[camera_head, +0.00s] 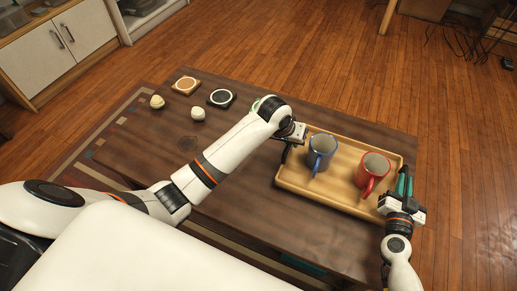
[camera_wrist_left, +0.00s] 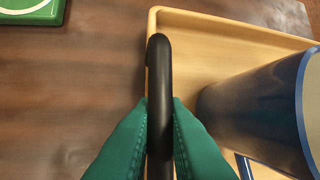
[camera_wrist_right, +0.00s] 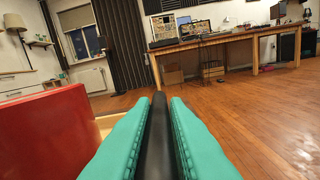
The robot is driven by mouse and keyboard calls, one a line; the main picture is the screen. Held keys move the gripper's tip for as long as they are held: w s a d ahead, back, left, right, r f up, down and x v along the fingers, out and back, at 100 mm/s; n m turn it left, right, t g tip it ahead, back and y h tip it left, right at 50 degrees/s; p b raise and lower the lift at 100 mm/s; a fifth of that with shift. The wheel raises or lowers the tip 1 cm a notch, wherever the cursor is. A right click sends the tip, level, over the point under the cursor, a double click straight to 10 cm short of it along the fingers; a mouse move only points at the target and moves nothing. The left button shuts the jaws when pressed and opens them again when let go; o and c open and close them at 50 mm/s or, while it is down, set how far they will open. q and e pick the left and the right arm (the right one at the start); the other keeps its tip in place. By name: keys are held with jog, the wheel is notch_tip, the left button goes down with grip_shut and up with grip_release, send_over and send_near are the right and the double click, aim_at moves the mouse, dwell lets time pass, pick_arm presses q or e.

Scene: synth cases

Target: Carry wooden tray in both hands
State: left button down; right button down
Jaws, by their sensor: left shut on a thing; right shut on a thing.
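The wooden tray (camera_head: 335,197) is at the right part of the dark table, with a blue mug (camera_head: 321,153) and a red mug (camera_head: 372,174) standing in it. My left gripper (camera_head: 291,143) is shut on the tray's black left handle (camera_wrist_left: 160,80), seen between its green fingers in the left wrist view. My right gripper (camera_head: 402,190) is at the tray's right end, shut on a black handle (camera_wrist_right: 159,125). The red mug fills the left of the right wrist view. Whether the tray touches the table is unclear.
On the dark table (camera_head: 240,215), left of the tray, are an orange-topped coaster (camera_head: 186,86), a dark coaster with a white disc (camera_head: 221,98), and two small pale round items (camera_head: 157,102) (camera_head: 198,114). A green coaster (camera_wrist_left: 30,10) is partly hidden behind my left arm. Open wooden floor (camera_head: 300,60) lies beyond.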

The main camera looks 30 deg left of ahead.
pick_arm(q)
jog(key=shift+d+f+b, duration=0.1)
jog(key=shift+f+b, duration=0.35)
jog(key=shift+f, duration=0.15)
pick_arm(e)
jog(key=shift+w+f, duration=0.1)
jog(key=shift+f, duration=0.4)
pick_arm(q)
jog(key=c, duration=1.5)
grip_release()
jog(key=shift+r, duration=0.15)
pick_arm(e)
jog(key=c, duration=1.4)
grip_release()
jog(key=shift+r, duration=0.1)
pick_arm(q)
jog(key=shift+o, duration=0.2)
pick_arm(e)
jog(key=shift+s, duration=0.2)
jog(key=s, duration=1.2)
jog(key=shift+d, duration=0.25)
pick_arm(q)
jog(key=v, duration=1.2)
pick_arm(e)
jog(key=shift+w, duration=0.1)
